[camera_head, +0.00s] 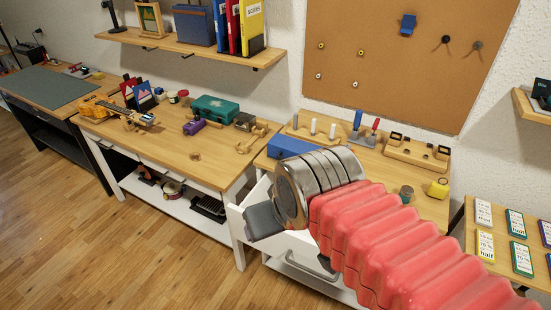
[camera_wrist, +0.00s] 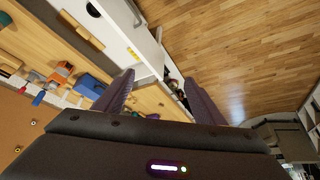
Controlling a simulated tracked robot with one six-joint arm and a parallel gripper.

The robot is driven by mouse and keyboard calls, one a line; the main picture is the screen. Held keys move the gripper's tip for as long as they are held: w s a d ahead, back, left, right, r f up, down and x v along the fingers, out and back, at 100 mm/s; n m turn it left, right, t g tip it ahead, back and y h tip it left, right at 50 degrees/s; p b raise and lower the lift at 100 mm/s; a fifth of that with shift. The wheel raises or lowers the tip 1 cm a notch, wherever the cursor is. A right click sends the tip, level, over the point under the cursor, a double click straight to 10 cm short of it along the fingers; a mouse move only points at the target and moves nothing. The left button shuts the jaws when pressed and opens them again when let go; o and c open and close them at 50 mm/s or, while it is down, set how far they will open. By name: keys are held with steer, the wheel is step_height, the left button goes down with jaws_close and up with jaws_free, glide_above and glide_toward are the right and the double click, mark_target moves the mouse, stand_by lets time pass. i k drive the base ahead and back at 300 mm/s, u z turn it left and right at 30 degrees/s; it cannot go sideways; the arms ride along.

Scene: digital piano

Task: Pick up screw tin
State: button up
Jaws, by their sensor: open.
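I cannot single out the screw tin for certain. In the head view, a small round brownish-green container (camera_head: 406,193) stands on the right wooden table and may be it. Small round pots (camera_head: 183,94) also stand at the back of the middle table. My gripper (camera_wrist: 158,76) is open in the wrist view, with its two dark fingers apart and nothing between them. In the head view my red-sleeved arm reaches over the right table's drawer side, and the fingers are not clearly visible.
The right table (camera_head: 430,211) bears a blue box (camera_head: 290,146), a wooden tool rack (camera_head: 415,156) and a yellow item (camera_head: 438,188). A white drawer front edge lies below my arm. The floor is clear.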

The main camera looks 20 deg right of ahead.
mark_target(405, 193)
steer(key=z, duration=1.6)
steer(key=k, duration=0.55)
steer(key=z, duration=0.15)
steer(key=i, duration=0.5)
